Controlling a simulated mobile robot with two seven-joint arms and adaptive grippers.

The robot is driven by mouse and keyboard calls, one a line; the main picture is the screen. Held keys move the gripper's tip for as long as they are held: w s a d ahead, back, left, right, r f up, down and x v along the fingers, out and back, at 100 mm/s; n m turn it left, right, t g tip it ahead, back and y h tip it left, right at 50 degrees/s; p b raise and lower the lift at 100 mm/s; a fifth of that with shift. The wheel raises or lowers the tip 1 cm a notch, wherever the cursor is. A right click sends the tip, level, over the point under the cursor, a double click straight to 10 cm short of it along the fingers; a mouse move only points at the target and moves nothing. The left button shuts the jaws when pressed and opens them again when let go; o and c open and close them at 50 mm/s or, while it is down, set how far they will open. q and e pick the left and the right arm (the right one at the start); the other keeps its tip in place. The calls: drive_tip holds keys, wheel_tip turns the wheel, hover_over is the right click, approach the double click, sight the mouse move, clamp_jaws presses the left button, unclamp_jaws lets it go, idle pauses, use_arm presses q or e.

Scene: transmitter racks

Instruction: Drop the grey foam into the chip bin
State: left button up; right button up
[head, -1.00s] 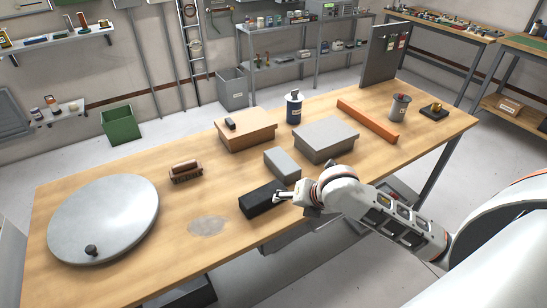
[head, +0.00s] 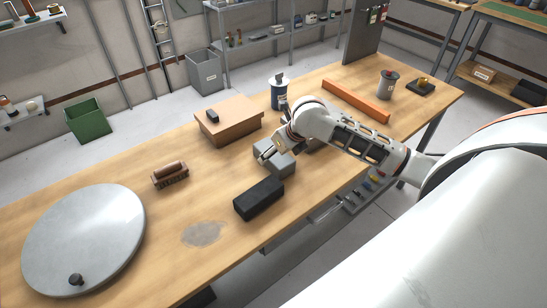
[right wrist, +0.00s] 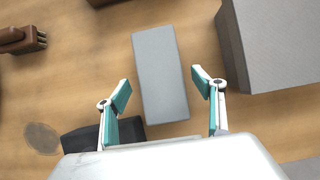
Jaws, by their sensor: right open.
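The grey foam block (head: 281,167) lies on the wooden table just behind the black block. In the right wrist view the grey foam (right wrist: 160,72) lies lengthwise between and beyond the open fingers. My right gripper (head: 265,155) is open and empty over the grey foam, partly covering it in the head view; its fingers (right wrist: 160,86) also show in the right wrist view. A green bin (head: 88,122) and a grey bin (head: 205,73) stand on the floor behind the table; I cannot tell which is the chip bin. My left gripper is out of view.
The black block (head: 259,198) lies near the front edge. A larger grey box (right wrist: 280,45) stands right of the foam, mostly behind my arm in the head view. A cardboard box (head: 229,122), a brush (head: 170,175) and a round metal disc (head: 85,240) also occupy the table.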

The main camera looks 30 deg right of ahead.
drive_tip(key=shift+x, duration=1.55)
drive_tip(key=shift+w, duration=0.1)
drive_tip(key=c, duration=0.9)
drive_tip(key=shift+r, duration=0.1)
